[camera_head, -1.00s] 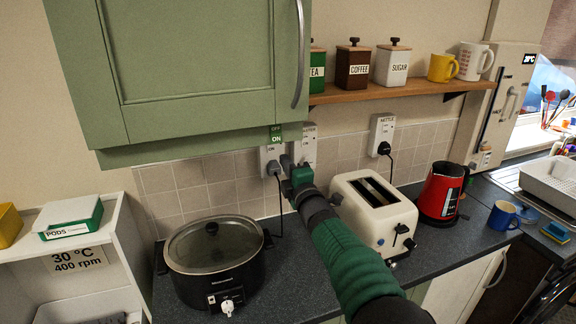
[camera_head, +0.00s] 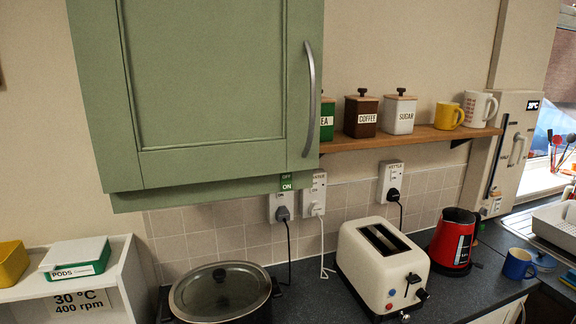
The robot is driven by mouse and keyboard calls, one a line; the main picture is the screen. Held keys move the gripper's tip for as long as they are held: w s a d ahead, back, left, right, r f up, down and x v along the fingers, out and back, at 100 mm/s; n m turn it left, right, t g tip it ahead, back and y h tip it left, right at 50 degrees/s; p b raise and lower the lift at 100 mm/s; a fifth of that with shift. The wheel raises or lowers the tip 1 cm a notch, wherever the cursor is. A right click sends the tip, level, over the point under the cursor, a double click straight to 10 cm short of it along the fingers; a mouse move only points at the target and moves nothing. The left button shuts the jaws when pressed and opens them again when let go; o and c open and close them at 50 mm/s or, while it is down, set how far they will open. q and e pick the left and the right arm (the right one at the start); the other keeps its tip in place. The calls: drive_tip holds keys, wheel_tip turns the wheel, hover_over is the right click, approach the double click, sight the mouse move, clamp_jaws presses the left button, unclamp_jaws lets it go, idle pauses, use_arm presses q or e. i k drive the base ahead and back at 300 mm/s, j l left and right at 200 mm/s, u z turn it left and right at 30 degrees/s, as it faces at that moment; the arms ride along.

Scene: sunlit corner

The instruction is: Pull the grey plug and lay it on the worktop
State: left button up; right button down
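The grey plug (camera_head: 282,213) sits in the left wall socket (camera_head: 275,202), just below the green cabinet's lower right corner. A dark cord hangs from it down toward the worktop behind the slow cooker. The worktop (camera_head: 318,290) is dark and speckled, with a bare strip between slow cooker and toaster. A white plug (camera_head: 317,209) with a white cord is in the socket beside it. A dark plug (camera_head: 393,195) is in the socket marked KETTLE. Neither of my grippers is in view.
A black slow cooker (camera_head: 222,292), cream toaster (camera_head: 380,265) and red kettle (camera_head: 454,240) stand on the worktop. The green cabinet (camera_head: 215,90) overhangs the left socket, and a wooden shelf (camera_head: 405,137) with canisters and mugs runs right of it.

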sight(283, 214)
drive_tip(key=i+l, duration=0.2)
drive_tip(key=l, duration=0.15)
drive_tip(key=i+l, duration=0.2)
drive_tip(key=i+l+u, duration=0.1)
drive_tip(key=l, duration=0.35)
drive_tip(key=i+l, duration=0.45)
drive_tip(key=l, duration=0.25)
drive_tip(key=i+l, duration=0.2)
drive_tip(key=l, duration=0.15)
drive_tip(key=u, duration=0.05)
